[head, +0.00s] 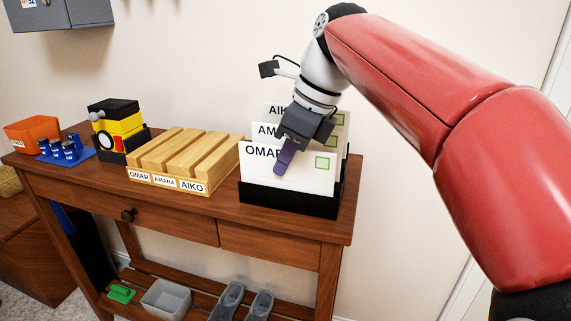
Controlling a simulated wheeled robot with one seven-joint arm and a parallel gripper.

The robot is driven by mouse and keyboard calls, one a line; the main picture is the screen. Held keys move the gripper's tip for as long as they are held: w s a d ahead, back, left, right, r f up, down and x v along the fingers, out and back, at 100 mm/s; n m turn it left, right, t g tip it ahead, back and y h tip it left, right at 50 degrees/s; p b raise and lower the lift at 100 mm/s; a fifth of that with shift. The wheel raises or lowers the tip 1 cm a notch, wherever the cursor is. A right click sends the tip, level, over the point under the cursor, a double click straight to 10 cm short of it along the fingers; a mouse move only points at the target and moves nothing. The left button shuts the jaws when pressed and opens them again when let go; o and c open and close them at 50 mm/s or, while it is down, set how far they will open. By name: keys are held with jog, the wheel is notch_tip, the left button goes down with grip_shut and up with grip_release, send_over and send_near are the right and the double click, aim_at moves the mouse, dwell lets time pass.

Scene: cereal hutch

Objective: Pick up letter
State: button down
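Three white letters stand upright one behind another in a black holder (290,201) at the right end of the wooden table. The front letter reads OMAR (262,180), the middle one AMARA (263,131), and the rear one, partly hidden, starts with AIK (275,108). Each shows a green square at its right. My gripper (286,158) reaches down at the letters' top edges. A dark purple finger lies in front of the OMAR letter. The other finger is not clearly visible, so I cannot tell whether the gripper grips the letter.
A slotted wooden rack (184,158) labelled OMAR, AMARA and AIKO stands left of the holder. Slippers (227,301) and a grey bin (166,299) sit on the lower shelf.

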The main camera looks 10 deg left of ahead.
notch_tip(320, 180, up, 9)
jog(key=shift+w+f+p, duration=0.1)
jog(key=shift+f+p, duration=0.05)
jog(key=shift+p, duration=0.8)
jog(key=shift+r, duration=0.7)
